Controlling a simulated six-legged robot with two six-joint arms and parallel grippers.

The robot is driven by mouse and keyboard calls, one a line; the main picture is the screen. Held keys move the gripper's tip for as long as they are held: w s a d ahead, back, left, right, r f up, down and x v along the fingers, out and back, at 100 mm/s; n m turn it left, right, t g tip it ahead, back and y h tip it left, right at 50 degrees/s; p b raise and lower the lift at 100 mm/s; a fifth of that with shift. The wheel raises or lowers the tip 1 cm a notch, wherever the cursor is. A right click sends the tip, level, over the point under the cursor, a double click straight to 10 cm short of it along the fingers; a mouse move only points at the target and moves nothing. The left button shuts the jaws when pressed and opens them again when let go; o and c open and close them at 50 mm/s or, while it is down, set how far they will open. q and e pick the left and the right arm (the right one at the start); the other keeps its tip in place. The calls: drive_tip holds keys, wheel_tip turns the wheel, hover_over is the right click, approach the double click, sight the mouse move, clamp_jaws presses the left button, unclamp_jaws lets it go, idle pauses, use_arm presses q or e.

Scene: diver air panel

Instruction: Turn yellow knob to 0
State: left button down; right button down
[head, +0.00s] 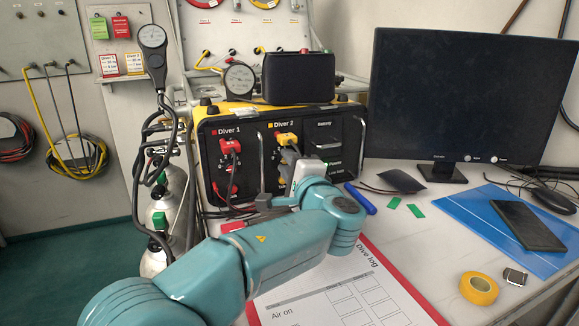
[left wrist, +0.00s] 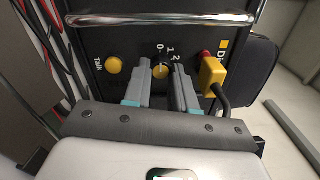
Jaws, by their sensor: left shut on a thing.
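The yellow knob (left wrist: 161,69) shows in the left wrist view on the black panel face, with the marks 0, 1 and 2 around its far side. I cannot tell exactly which mark it points at. My left gripper (left wrist: 162,76) is shut on the knob, one finger on each side of it. In the head view my left gripper (head: 291,176) is at the Diver 2 section of the panel box (head: 262,152), and it hides most of the knob there. My right gripper is in neither view.
A yellow plug (left wrist: 212,77) with a dark cable sits right of the knob, and a round yellow button (left wrist: 113,65) left of it. A metal handle bar (left wrist: 160,19) crosses beyond. A monitor (head: 470,95) stands right of the box.

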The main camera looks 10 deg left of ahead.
use_arm(q)
drive_tip(key=shift+a, duration=0.1)
drive_tip(key=c, duration=0.9)
unclamp_jaws()
drive_tip(key=shift+s, duration=0.1)
drive_tip(key=v, duration=1.6)
drive_tip(key=shift+s+p, duration=0.1)
drive_tip(key=shift+p, duration=0.3)
